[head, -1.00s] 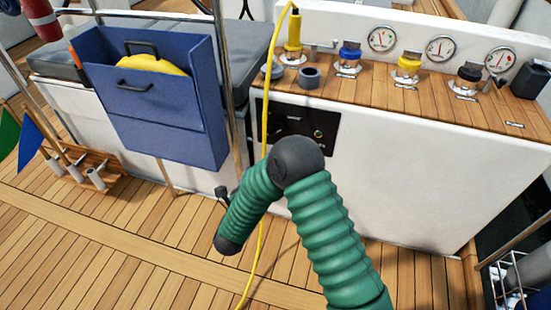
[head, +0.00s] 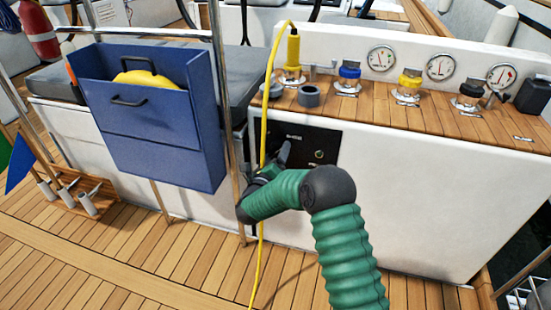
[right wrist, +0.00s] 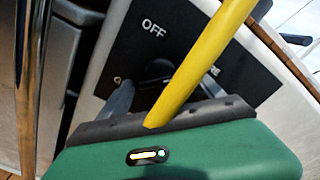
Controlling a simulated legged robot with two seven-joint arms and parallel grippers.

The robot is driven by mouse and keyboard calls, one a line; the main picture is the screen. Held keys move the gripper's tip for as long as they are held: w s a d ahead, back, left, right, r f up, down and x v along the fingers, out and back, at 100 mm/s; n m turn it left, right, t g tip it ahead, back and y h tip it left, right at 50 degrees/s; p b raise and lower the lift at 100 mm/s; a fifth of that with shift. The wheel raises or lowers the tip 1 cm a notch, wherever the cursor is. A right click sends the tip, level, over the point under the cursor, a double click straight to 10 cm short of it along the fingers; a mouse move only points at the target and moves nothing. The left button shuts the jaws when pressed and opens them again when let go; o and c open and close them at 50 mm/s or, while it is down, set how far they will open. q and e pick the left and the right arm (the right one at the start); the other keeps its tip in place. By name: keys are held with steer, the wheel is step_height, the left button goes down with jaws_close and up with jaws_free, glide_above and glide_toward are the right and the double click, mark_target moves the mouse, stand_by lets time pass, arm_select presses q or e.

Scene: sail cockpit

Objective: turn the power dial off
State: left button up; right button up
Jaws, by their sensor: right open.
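The black power panel (head: 322,141) is on the white front of the console in the head view. In the right wrist view the panel (right wrist: 191,35) carries white lettering, with "OFF" at the top and other labels partly hidden. The black power dial (right wrist: 158,69) shows below "OFF", partly covered by the yellow cable; my gripper hides it in the head view. My right gripper (head: 278,158) is open in front of the panel's left part. I cannot tell whether the fingers touch the dial. My left gripper is out of view.
A yellow cable (head: 267,95) hangs from a yellow plug (head: 293,52) and crosses close by my right gripper. A blue box (head: 150,135) and a metal post (head: 228,120) stand to the left. Gauges and several coloured fittings line the console top.

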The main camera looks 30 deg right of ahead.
steer(key=c, duration=1.4)
